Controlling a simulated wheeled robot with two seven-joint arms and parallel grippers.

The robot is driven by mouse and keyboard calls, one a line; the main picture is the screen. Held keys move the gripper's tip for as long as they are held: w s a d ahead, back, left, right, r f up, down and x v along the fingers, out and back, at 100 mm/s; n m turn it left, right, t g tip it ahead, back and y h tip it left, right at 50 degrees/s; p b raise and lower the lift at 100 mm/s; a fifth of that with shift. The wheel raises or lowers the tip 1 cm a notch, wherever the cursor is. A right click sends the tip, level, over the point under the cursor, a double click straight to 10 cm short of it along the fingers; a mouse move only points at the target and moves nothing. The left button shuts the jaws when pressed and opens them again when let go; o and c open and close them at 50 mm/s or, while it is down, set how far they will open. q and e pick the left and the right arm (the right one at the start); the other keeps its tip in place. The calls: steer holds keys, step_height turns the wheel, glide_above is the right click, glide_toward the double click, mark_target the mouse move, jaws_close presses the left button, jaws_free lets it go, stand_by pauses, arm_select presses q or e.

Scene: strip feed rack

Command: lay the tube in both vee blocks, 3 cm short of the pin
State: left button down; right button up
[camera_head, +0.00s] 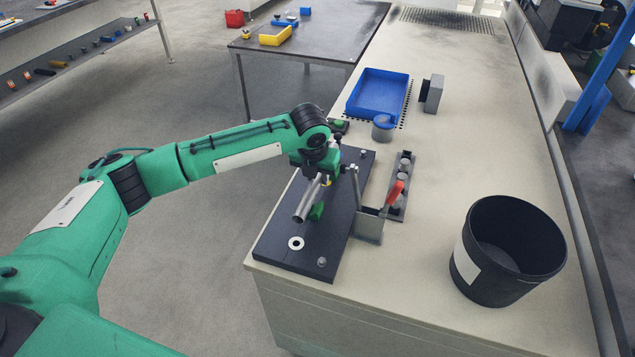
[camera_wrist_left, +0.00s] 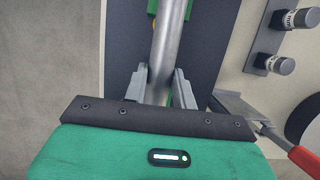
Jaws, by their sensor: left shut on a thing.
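A grey metal tube (camera_head: 307,199) is held by my left gripper (camera_head: 322,178) above the dark base plate (camera_head: 277,251) at the near left of the bench. In the left wrist view the tube (camera_wrist_left: 170,45) runs up the picture between the two fingers of the gripper (camera_wrist_left: 161,85), which are shut on it. A green vee block (camera_head: 317,211) shows beside the tube's near end. A second green piece (camera_wrist_left: 154,8) shows partly behind the tube in the wrist view. I cannot tell whether the tube touches a block. A pin is not clearly seen. My right gripper is not in view.
A toggle clamp with a red handle (camera_head: 396,192) stands at the plate's right edge, near a rack of grey cylinders (camera_head: 402,163). A blue tray (camera_head: 378,92) is farther back. A black bin (camera_head: 508,250) stands at right.

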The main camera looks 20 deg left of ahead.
mark_target(317, 185)
arm_select(q)
steer(key=shift+f, duration=1.35)
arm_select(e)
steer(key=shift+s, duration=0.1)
arm_select(q)
steer(key=shift+f, duration=0.25)
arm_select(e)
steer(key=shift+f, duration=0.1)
arm_select(q)
steer(key=shift+f, duration=0.1)
steer(key=c, duration=1.1)
jaws_free()
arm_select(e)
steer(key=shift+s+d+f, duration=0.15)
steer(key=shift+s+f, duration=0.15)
arm_select(q)
steer(key=shift+f, duration=0.1)
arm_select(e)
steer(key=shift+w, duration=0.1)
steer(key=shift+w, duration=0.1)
